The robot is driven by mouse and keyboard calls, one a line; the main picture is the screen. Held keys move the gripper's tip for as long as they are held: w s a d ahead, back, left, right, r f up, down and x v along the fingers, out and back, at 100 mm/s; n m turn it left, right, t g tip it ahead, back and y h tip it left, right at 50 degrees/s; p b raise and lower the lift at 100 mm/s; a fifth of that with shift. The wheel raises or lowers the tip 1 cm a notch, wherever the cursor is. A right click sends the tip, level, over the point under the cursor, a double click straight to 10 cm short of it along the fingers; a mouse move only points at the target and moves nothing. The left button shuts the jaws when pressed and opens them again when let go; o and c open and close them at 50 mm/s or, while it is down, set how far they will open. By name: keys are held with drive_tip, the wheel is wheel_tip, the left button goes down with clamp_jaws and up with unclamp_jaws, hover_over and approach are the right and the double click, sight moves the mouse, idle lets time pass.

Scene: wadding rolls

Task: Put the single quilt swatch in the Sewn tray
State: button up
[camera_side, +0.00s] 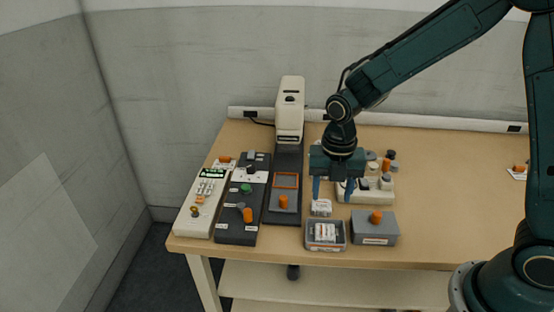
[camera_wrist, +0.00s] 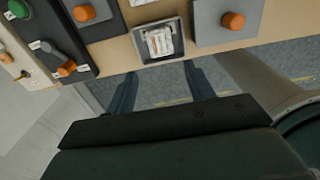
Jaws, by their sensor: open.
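A grey open tray (camera_side: 325,245) stands near the table's front edge with a pale, dark-striped piece (camera_side: 325,231) in it; I cannot tell if that piece is one swatch or several. The tray also shows in the wrist view (camera_wrist: 160,58), with the pale piece (camera_wrist: 159,41) inside. A white marked piece (camera_side: 321,207) lies just behind the tray; I cannot tell if it is a swatch or a label. No tray label is readable. My gripper (camera_side: 332,194) is open and empty above the table, its fingers pointing down; both fingers (camera_wrist: 161,88) show in the wrist view.
A grey box (camera_side: 374,235) with an orange knob stands right of the tray. A press-like machine (camera_side: 290,108) with an orange frame (camera_side: 286,181) stands behind left. Dark and cream control panels (camera_side: 203,203) fill the left. The table's right side is mostly clear.

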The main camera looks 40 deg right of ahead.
idle(0.4)
drive_tip(key=s+d+r+m+t, duration=0.2)
drive_tip(key=s+r+m, duration=0.7)
drive_tip(key=m, duration=0.4)
drive_tip(key=s+d+r+m+t, duration=0.3)
drive_tip(key=s+r+m, duration=0.5)
drive_tip(key=m, duration=0.6)
drive_tip(key=shift+s+d+r+t, duration=0.3)
drive_tip(key=shift+s+r, duration=0.1)
drive_tip(key=shift+s, duration=0.45)
